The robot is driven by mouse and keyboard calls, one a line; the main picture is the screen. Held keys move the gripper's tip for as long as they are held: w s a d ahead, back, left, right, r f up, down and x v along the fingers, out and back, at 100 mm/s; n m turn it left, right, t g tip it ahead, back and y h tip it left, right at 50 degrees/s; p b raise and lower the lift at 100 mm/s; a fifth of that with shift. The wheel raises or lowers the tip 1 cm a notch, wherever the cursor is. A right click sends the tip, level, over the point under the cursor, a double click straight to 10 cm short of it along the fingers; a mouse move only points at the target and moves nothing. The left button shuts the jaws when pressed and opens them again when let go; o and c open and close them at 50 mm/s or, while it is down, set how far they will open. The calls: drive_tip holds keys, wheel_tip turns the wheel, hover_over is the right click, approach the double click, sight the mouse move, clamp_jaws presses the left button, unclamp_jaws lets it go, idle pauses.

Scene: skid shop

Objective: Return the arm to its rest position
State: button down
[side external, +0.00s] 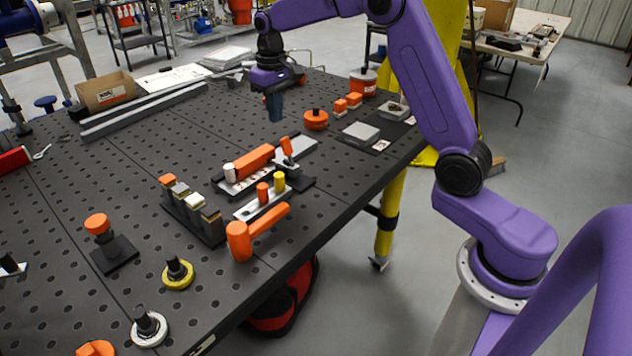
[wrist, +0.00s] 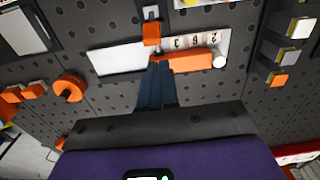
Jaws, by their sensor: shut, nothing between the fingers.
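My gripper (side external: 274,106) hangs above the dark perforated table (side external: 330,98), pointing down, at the end of my purple arm. Its dark blue fingers are together with nothing between them. In the wrist view the closed fingers (wrist: 157,86) overlap the near side of a fixture with an orange bar (wrist: 190,62). In the side view that orange bar (side external: 251,163) lies on the table nearer the camera, apart from my gripper. An orange round knob (side external: 316,120) stands on the table to the right of my fingers.
An orange mallet (side external: 240,241), a rack of several blocks (side external: 192,208) and a yellow ring (side external: 178,274) stand toward the near edge. Orange blocks (side external: 347,104) and a grey plate (side external: 361,132) are at the right edge. A cardboard box (side external: 106,92) and long grey rails (side external: 145,112) lie at the back left.

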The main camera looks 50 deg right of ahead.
drive_tip(key=s+a+r+n, duration=0.1)
drive_tip(key=s+a+n, duration=0.2)
drive_tip(key=s+a, duration=0.45)
drive_tip(key=s+a+r+n, duration=0.1)
drive_tip(key=s+a+n, duration=0.25)
drive_tip(key=s, duration=0.75)
drive_tip(key=s+d+f+n, duration=0.2)
drive_tip(key=s+n, duration=0.1)
drive_tip(key=s, duration=0.7)
drive_tip(key=s+d+f+n, duration=0.2)
drive_tip(key=s+n, duration=0.1)
drive_tip(key=s, duration=0.8)
drive_tip(key=shift+s, duration=0.25)
